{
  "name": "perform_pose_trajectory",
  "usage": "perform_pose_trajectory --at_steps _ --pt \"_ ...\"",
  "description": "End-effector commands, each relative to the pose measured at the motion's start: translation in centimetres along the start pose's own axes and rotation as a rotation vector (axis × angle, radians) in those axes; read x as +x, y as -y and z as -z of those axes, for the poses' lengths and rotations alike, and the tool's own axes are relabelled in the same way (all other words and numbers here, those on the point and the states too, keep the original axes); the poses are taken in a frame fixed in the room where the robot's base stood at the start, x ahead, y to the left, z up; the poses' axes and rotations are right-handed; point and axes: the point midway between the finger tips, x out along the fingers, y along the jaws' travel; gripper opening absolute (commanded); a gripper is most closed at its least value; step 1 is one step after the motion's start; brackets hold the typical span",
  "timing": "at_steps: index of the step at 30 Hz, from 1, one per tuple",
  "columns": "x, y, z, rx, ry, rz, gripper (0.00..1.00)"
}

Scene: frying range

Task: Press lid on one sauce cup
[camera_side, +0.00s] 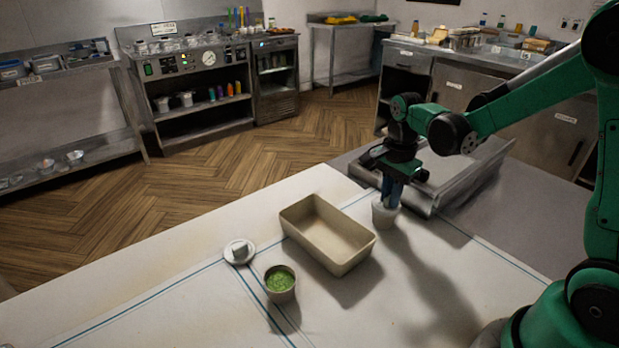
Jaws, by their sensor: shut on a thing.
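A small cup of green sauce (280,282) stands upright and uncovered on the white table, left of centre. A round white lid-like disc (239,258) lies behind and left of it, apart from it, with a small pale block or knob on top. My gripper (388,201) points down at the right of the tan tray and is shut on a small whitish cup (384,217). The fingertips are at this cup's rim and partly hidden by it. I cannot see what is inside this cup, or clearly whether it touches the table.
An empty tan rectangular tray (303,250) stands between the green sauce cup and my gripper. A low metal tray or pan (478,172) lies behind my gripper at the right. The white table (180,290) has free room in front and at left.

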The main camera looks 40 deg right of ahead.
Motion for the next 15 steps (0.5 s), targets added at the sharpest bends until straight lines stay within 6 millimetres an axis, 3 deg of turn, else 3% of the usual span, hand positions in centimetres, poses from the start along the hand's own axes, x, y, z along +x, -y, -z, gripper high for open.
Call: perform_pose_trajectory --at_steps 5,6,9,15 --pt "0.00 0.00 0.00 0.000 0.000 0.000 0.00" --pt "0.00 0.00 0.00 0.000 0.000 0.000 0.23" --pt "0.00 0.00 0.00 0.000 0.000 0.000 0.49" --pt "0.00 0.00 0.00 0.000 0.000 0.000 0.49"
